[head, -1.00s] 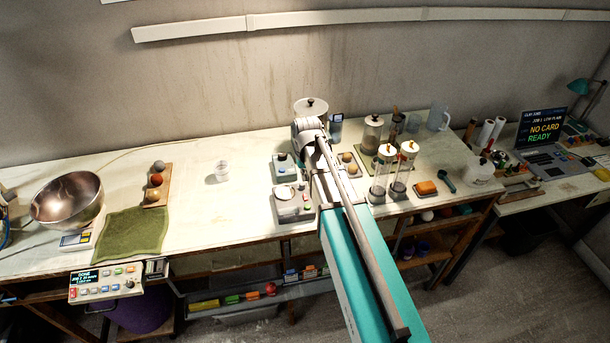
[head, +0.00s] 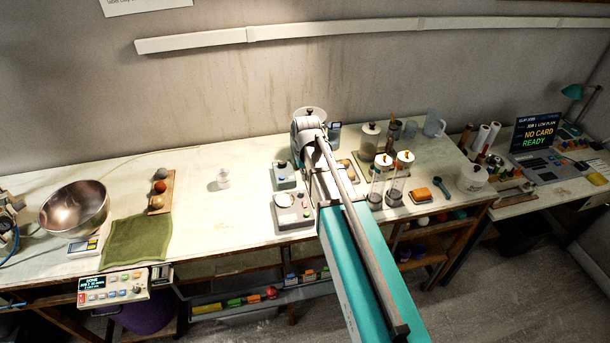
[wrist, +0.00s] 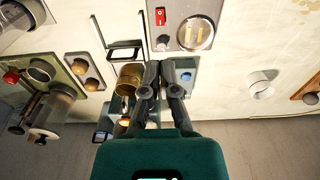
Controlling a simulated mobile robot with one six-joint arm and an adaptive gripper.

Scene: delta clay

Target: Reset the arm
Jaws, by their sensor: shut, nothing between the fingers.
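My arm, teal and grey, reaches from the lower right over the middle of the bench in the head view; its upper end (head: 308,128) is bent there. My gripper is hidden behind the arm in that view. In the wrist view my gripper (wrist: 160,68) shows its dark fingers close together, shut and empty. They point at the bench between a brass cylinder (wrist: 129,82) and a small blue-grey box (wrist: 187,72), short of a grey device with a red switch (wrist: 190,18). Whether the fingertips touch anything is unclear.
In the head view, a metal bowl (head: 74,208), green cloth (head: 138,240) and a board of balls (head: 160,204) lie left.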

